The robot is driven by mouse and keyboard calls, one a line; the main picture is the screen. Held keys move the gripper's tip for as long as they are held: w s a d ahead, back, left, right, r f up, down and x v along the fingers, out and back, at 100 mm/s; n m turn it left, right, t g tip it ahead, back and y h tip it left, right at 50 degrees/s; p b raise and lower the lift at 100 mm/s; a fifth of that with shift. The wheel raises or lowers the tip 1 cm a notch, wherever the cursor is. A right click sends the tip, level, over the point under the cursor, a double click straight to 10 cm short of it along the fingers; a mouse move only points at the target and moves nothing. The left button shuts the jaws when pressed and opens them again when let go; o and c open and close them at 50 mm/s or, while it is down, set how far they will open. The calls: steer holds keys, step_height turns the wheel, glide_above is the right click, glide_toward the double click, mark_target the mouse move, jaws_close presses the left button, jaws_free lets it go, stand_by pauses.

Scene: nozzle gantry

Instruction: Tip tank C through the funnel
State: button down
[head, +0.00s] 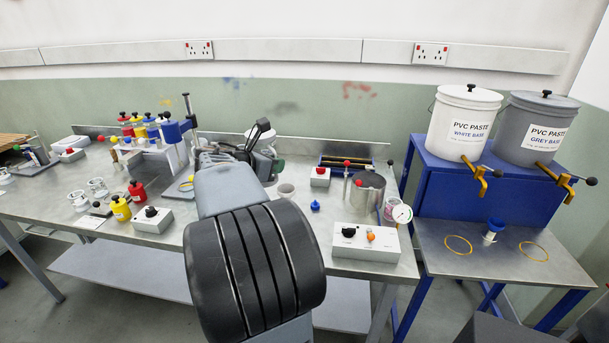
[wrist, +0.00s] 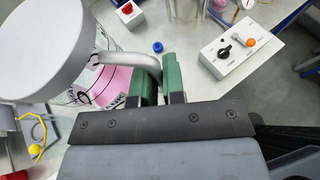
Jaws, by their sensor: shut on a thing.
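My gripper (wrist: 161,82) has green fingers shut on a grey curved handle (wrist: 125,62) in the wrist view. The handle belongs to a vessel with a broad white round top (wrist: 48,42) and a pink patch with dark print (wrist: 112,84) on its side. I cannot read whether it is tank C. In the head view my arm hides most of the gripper and vessel. No funnel is clearly identifiable; a small blue-topped white piece (head: 491,233) stands on the right-hand bench, and a small blue piece (head: 315,206) lies on the main bench.
A control box (head: 366,243) with black and orange knobs sits at the bench's front right, near a metal pot (head: 367,193). White (head: 463,125) and grey (head: 536,130) paste buckets stand on a blue stand. Small bottles and a rack crowd the left.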

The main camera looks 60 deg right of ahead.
steer(key=s+d+g+y, duration=0.1)
steer(key=s+g+y, duration=0.1)
steer(key=s+g, duration=0.3)
steer(key=s, duration=0.4)
steer(key=shift+r+p, duration=0.3)
steer(key=shift+r, duration=0.05)
stand_by(0.4)
steer(key=shift+w+a+r+n+p, duration=0.15)
steer(key=shift+n+p, duration=0.45)
steer(key=shift+p, duration=0.5)
stand_by(0.3)
steer(key=shift+r+n+g+p, duration=0.2)
steer(key=shift+n+g+p, duration=0.35)
steer(key=shift+p, duration=2.1)
stand_by(2.3)
